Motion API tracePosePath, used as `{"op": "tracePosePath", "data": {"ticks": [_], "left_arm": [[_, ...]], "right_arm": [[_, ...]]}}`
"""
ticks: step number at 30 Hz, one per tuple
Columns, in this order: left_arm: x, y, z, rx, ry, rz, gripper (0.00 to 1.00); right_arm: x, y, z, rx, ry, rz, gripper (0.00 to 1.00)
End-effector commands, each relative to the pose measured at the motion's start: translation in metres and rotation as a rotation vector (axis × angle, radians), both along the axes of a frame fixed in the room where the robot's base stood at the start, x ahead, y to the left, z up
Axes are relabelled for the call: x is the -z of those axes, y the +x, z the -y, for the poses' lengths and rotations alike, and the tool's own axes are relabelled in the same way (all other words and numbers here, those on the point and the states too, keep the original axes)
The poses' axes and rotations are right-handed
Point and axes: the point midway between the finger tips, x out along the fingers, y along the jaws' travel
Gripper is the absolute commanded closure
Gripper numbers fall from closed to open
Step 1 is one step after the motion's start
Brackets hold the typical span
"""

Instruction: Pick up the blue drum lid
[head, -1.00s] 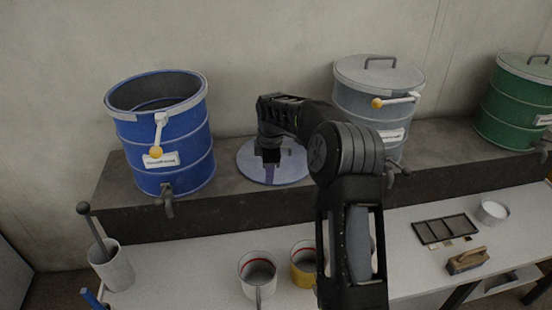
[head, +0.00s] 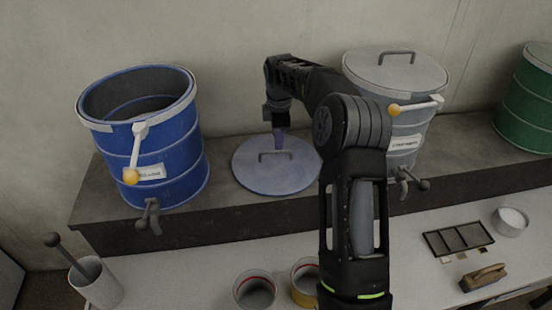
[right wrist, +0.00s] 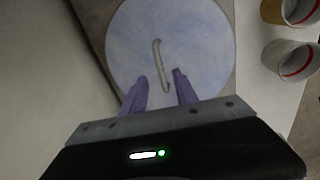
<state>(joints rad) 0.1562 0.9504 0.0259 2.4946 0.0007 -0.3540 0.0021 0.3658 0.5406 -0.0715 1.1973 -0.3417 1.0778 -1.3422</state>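The blue drum lid (head: 250,183) lies flat on the dark shelf, right of the open blue drum (head: 160,155). Its thin bar handle (head: 275,153) stands up at the middle. My right gripper (head: 279,140) is above the lid, just behind the handle in the head view, and is empty. In the right wrist view the two purple fingers (right wrist: 160,84) are apart, with the handle (right wrist: 160,62) beyond and between their tips. The lid also shows there (right wrist: 130,35). My left gripper is not in view.
A grey drum (head: 390,75) with its lid on stands right of the blue lid, behind my right arm. A green drum (head: 530,110) is at the far right. Two cups (head: 255,290), a sieve tray (head: 458,238), a brush (head: 484,278) and a white bowl (head: 510,221) are on the lower bench.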

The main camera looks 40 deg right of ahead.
Motion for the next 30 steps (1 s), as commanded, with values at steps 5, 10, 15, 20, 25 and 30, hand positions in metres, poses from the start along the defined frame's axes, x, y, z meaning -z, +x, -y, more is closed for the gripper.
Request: {"op": "tracePosePath", "data": {"ticks": [5,10,15,20,25,30], "left_arm": [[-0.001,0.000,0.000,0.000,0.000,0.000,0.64],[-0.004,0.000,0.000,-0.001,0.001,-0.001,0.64],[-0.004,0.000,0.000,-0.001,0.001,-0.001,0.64],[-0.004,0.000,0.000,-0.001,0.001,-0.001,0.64],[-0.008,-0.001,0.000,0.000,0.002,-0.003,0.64],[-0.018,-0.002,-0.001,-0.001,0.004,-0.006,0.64]], "right_arm": [[0.002,0.000,0.000,0.000,0.001,-0.001,0.65],[0.018,0.003,0.002,0.000,0.002,-0.003,0.65],[0.026,0.004,0.003,0.001,0.000,0.000,0.65],[0.026,0.004,0.002,0.001,0.000,0.000,0.65],[0.033,0.006,0.002,0.000,0.001,-0.002,0.65],[0.055,0.010,0.003,-0.001,0.002,-0.003,0.65]]}}
